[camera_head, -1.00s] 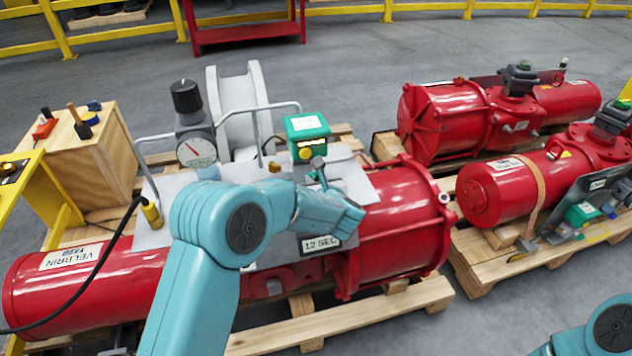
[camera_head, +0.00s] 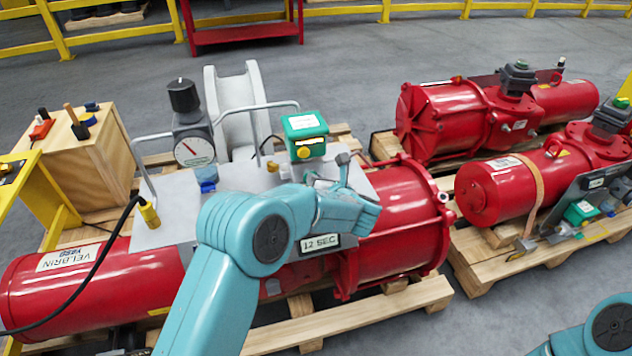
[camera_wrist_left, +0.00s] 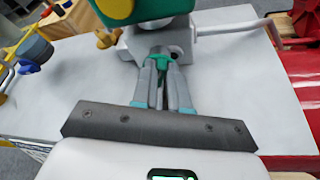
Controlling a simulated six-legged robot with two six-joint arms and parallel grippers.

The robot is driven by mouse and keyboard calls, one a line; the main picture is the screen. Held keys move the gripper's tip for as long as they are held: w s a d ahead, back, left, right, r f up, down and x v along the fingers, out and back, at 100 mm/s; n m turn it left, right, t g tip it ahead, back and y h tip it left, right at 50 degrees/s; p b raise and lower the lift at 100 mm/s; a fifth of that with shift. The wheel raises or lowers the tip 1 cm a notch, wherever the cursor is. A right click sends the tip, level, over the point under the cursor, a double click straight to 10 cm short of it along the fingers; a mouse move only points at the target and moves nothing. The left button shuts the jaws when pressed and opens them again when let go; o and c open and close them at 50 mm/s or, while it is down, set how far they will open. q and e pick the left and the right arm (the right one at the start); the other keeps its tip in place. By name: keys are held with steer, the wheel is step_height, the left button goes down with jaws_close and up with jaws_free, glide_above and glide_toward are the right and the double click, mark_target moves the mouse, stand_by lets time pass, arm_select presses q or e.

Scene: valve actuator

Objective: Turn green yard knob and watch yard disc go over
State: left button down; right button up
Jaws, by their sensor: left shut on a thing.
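The green knob (camera_wrist_left: 160,60) shows between my left fingertips in the left wrist view, at the front of a grey block under a green box. My left gripper (camera_wrist_left: 161,66) is shut on it. In the head view my left forearm and hand cover most of the knob area on the grey panel. The green box (camera_head: 305,127) with a white label and yellow knob stands just behind; its lower part also shows in the left wrist view (camera_wrist_left: 150,8). I cannot pick out the yard disc. My right gripper is out of view; only part of that arm shows at lower right.
A pressure gauge (camera_head: 194,151) and blue fitting (camera_head: 207,180) stand left on the grey panel (camera_head: 240,185), with bent pipes around. A red cylinder (camera_head: 395,205) lies beneath on a wooden pallet (camera_head: 330,325). More red actuators (camera_head: 500,190) lie right. A black cable hangs at left.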

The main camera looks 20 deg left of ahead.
arm_select(q)
steer(key=shift+w+d+m+y, duration=0.1)
steer(key=shift+m+y, duration=0.5)
steer(key=shift+m, duration=0.1)
steer(key=c, duration=1.1)
jaws_free()
steer(key=shift+c, duration=0.2)
steer(key=shift+d, duration=0.1)
steer(key=v, duration=1.6)
steer(key=shift+d+r, duration=0.1)
steer(key=shift+r, duration=0.05)
